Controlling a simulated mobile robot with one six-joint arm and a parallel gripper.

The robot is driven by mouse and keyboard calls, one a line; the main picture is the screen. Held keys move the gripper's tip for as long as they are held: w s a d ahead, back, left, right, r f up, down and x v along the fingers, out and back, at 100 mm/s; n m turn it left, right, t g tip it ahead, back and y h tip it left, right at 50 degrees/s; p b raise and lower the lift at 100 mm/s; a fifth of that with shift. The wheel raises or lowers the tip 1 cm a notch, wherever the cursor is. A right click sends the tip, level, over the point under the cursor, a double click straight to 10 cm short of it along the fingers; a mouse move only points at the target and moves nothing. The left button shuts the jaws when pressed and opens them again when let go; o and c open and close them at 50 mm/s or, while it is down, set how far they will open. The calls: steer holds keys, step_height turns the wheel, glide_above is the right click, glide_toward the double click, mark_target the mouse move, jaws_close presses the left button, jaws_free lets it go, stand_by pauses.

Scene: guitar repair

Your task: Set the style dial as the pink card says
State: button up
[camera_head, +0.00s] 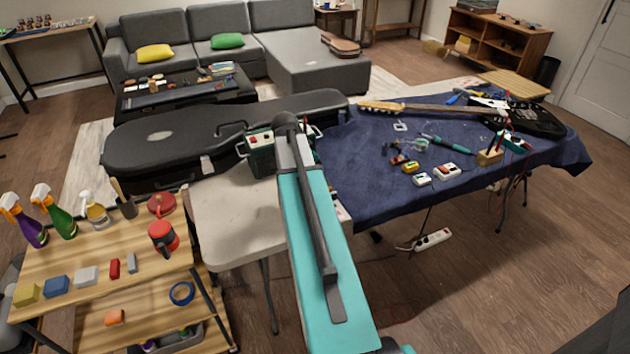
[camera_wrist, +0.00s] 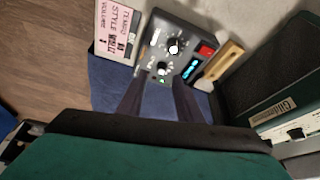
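In the wrist view a grey device (camera_wrist: 155,46) with two white-topped dials lies on a dark blue cloth. One dial (camera_wrist: 174,47) is farther off and the other dial (camera_wrist: 164,69) is nearer my fingers. I cannot tell which is the style dial. The pink card (camera_wrist: 117,38) lies left of the device; its handwriting is turned, with "STYLE" and "VOLUME" partly readable, but the settings are not clear. My gripper (camera_wrist: 157,88) is open, its dark fingers apart just short of the nearer dial, apparently with nothing between them. In the head view my arm hides the gripper and device.
A red part (camera_wrist: 207,50), a lit blue display (camera_wrist: 191,68) and a wooden piece (camera_wrist: 226,60) sit right of the dials. A green amplifier (camera_wrist: 285,112) stands close on the right. The blue-covered table (camera_head: 375,190) holds a guitar (camera_head: 430,108) and several small boxes.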

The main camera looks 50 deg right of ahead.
steer(key=b+v, duration=0.1)
steer(key=v, duration=0.9)
stand_by(0.8)
